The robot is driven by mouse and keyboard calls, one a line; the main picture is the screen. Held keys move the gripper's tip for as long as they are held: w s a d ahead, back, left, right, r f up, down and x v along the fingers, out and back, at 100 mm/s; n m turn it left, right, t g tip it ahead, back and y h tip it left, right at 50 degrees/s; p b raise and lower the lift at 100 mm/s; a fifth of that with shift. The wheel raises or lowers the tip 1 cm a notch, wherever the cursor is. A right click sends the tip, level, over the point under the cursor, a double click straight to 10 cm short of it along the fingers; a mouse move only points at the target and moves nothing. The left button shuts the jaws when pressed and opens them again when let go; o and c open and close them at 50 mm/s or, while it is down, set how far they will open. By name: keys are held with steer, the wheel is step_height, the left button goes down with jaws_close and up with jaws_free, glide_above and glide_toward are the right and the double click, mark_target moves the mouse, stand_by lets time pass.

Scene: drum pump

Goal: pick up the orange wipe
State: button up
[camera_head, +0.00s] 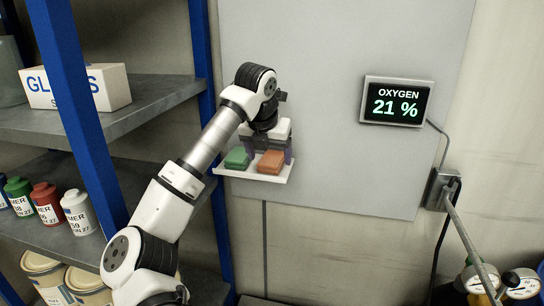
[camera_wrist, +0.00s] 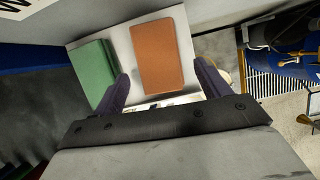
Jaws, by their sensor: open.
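The orange wipe (camera_head: 271,162) is a flat folded rectangle on the right part of a small white wall shelf (camera_head: 246,176). It also shows in the wrist view (camera_wrist: 160,55), lying flat ahead of my fingers and centred slightly left of the middle between them. My gripper (camera_head: 268,150) is open and empty, just behind and above the wipe in the head view. In the wrist view the two dark purple fingers (camera_wrist: 162,88) are spread, one toward each side of the wipe's near end. I cannot tell whether they touch it.
A green wipe (camera_head: 237,159) lies left of the orange one on the same shelf, close to my left finger in the wrist view (camera_wrist: 94,70). An oxygen display (camera_head: 396,102) hangs right.

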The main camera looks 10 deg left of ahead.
mark_target(269, 162)
steer(key=shift+x, duration=0.9)
steer(key=c, duration=1)
steer(key=shift+r, duration=0.1)
steer(key=shift+c, duration=0.2)
steer(key=shift+s+r+b, duration=0.2)
steer(key=shift+r+b, duration=0.2)
steer(key=shift+b, duration=0.2)
step_height(269, 162, up, 6)
steer(key=shift+f+b, duration=0.1)
steer(key=shift+b, duration=0.85)
steer(key=s+b, duration=0.8)
steer(key=s, duration=1.1)
steer(key=shift+s, duration=0.35)
steer(key=shift+d, duration=0.1)
